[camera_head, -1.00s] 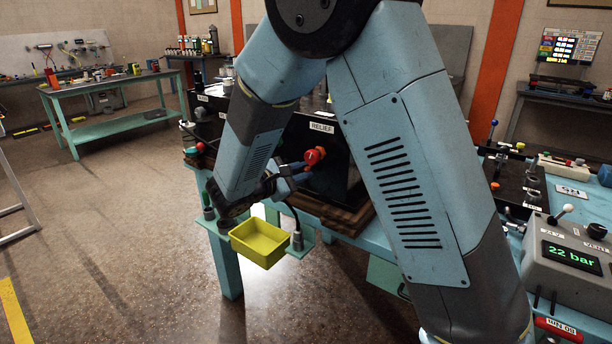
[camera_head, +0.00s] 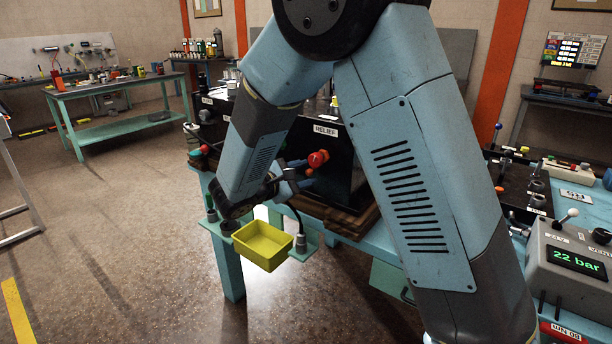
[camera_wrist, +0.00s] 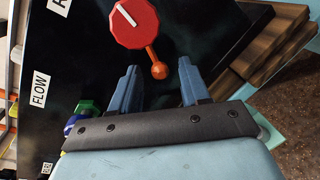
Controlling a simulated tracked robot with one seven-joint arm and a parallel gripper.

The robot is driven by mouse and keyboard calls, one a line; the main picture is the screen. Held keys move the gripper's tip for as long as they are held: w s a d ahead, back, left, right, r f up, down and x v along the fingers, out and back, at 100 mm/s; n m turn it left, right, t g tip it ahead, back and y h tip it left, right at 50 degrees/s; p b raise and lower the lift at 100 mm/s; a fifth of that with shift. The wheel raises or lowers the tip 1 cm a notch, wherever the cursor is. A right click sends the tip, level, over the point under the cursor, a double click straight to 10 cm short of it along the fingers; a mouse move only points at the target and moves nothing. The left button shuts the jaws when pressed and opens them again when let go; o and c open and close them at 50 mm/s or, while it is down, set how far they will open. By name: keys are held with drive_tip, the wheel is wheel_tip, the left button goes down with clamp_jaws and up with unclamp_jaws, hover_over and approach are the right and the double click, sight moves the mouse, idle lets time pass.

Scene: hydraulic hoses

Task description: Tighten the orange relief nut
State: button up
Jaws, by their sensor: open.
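The orange-red relief nut (camera_head: 318,158) sits on the front of the black block under the RELIEF label (camera_head: 325,130). In the wrist view it is a red many-sided knob (camera_wrist: 134,23) with a white line on its face. An orange lever with a ball end (camera_wrist: 159,69) extends below it. My gripper (camera_wrist: 158,82) is open and empty, its two blue fingers pointing toward the nut with the ball end just beyond and between the tips. In the head view my gripper (camera_head: 300,175) is beside the nut, partly hidden by my arm.
A yellow tray (camera_head: 262,246) hangs below the block at the bench's front. A grey box (camera_head: 570,262) at right reads "22 bar". A FLOW label (camera_wrist: 39,89) and a green-and-blue fitting (camera_wrist: 82,118) lie left of my gripper.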

drive_tip(key=shift+s+a, duration=0.15)
drive_tip(key=shift+a, duration=0.05)
drive_tip(key=v, duration=1.3)
drive_tip(key=shift+a, duration=0.15)
